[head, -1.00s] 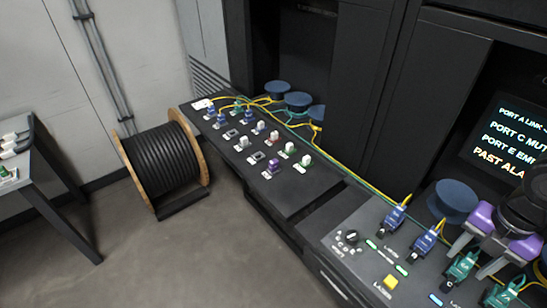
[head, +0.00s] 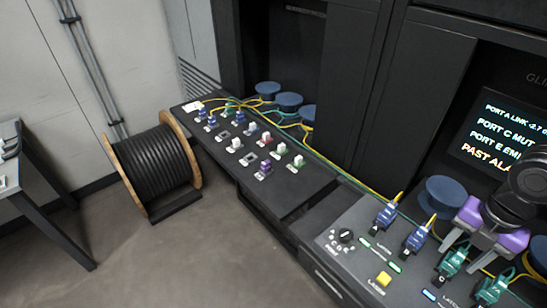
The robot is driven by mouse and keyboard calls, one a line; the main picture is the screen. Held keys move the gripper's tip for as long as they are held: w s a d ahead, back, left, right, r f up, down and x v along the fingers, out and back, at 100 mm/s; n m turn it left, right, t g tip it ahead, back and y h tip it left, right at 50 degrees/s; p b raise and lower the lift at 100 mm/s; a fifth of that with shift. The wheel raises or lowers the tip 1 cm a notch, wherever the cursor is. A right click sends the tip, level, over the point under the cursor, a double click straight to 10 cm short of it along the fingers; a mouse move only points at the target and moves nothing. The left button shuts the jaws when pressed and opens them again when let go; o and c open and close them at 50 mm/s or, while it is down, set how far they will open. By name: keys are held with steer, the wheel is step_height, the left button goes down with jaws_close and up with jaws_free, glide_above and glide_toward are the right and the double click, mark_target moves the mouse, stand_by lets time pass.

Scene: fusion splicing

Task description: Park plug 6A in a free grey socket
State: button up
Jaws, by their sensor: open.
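A row of plugs stands on the near right console: two blue plugs (head: 385,217) and (head: 415,241), then two green plugs (head: 451,263) and (head: 489,291). Their labels are too small to read surely, so I cannot tell which one is 6A. My gripper (head: 467,252) is open and points down over the green plugs, its grey fingertips close to the nearer-left one. I cannot tell whether they touch it. On the far dark panel, two grey sockets look empty: one at the left (head: 223,133) and one nearer the middle (head: 249,158).
The dark panel (head: 300,190) also holds blue plugs (head: 211,121), white capped ports (head: 236,145) and a purple one (head: 264,168). Yellow and green cables run along its back edge. A yellow button (head: 383,279) and knob (head: 346,236) sit on the console. A cable drum (head: 150,175) stands left.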

mark_target(462, 253)
jaws_close()
stand_by(1.3)
steer(key=shift+r, duration=0.1)
steer(key=shift+r+p, duration=2.35)
steer(key=shift+r, duration=0.55)
